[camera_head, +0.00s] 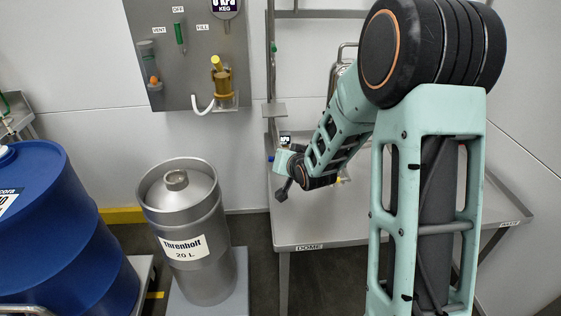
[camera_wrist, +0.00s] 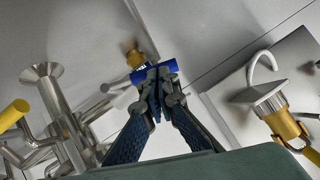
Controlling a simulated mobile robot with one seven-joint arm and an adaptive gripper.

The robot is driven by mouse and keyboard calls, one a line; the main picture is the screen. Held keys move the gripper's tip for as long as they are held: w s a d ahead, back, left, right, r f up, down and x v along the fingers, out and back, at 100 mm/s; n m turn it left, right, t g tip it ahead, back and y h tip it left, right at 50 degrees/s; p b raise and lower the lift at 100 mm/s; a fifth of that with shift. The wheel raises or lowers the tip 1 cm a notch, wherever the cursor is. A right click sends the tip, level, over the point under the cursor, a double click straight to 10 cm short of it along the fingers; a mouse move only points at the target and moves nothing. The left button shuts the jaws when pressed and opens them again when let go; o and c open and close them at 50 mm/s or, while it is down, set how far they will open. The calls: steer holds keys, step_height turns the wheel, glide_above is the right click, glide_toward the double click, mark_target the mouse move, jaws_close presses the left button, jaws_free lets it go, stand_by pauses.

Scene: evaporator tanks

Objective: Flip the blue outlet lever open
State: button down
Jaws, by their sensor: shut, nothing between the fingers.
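The blue lever (camera_wrist: 140,77) shows in the wrist view as a short blue bar just behind and beyond my fingertips. Its middle is partly hidden by them. My gripper (camera_wrist: 158,88) is shut and empty, with its two dark fingers together in front of the bar. I cannot tell whether the fingertips touch it. In the head view, a small blue spot (camera_head: 270,158) shows beside the end of my arm, probably the same lever. My gripper is small and hard to make out there.
Steel pipework with a yellow handle (camera_wrist: 14,113) stands at the left in the wrist view. A brass-yellow fitting (camera_wrist: 284,124) with a white hose is at the right. In the head view, a steel keg (camera_head: 187,262) and blue drum (camera_head: 62,235) stand left of the steel table (camera_head: 330,222).

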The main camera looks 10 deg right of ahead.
steer(key=shift+a+f+b, duration=0.3)
steer(key=shift+f, duration=0.05)
steer(key=shift+a+f, duration=0.1)
steer(key=shift+f, duration=0.1)
stand_by(0.4)
steer(key=shift+w+r, duration=0.1)
